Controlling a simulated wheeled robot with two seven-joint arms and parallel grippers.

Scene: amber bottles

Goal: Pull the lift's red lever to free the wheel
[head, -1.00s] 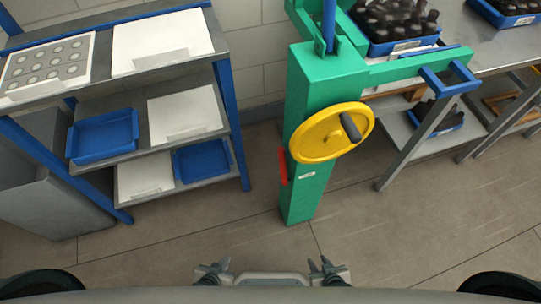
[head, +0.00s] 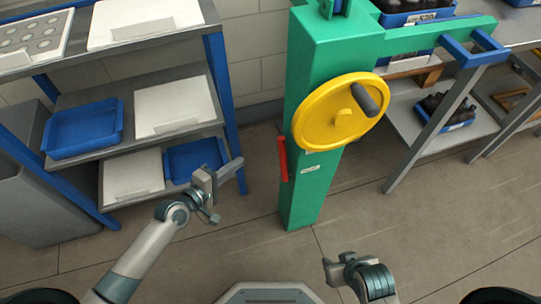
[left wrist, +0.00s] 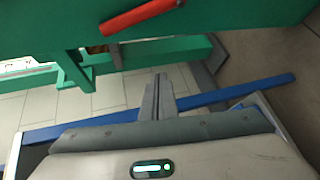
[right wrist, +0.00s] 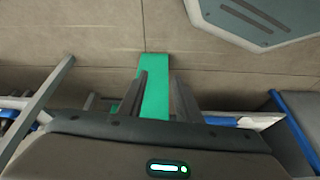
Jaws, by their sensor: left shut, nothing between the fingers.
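The red lever (head: 282,158) is on the left side of the green lift column (head: 308,200), below the yellow wheel (head: 330,122) with its dark knob. The lever also shows at the top of the left wrist view (left wrist: 140,16), slanting against green. My left gripper (head: 240,166) is shut and empty, a short way left of the lever in the head view and not touching it. Its closed fingers also show in the left wrist view (left wrist: 159,80). My right gripper (head: 327,266) is low, near my body, and its fingers stand apart in the right wrist view (right wrist: 158,76).
A shelf rack with blue trays (head: 84,128) and white boards (head: 172,104) stands left of the lift, close behind my left gripper. A grey bench (head: 462,130) with crates of dark bottles stands at the right. The floor (head: 430,240) in front of it is clear.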

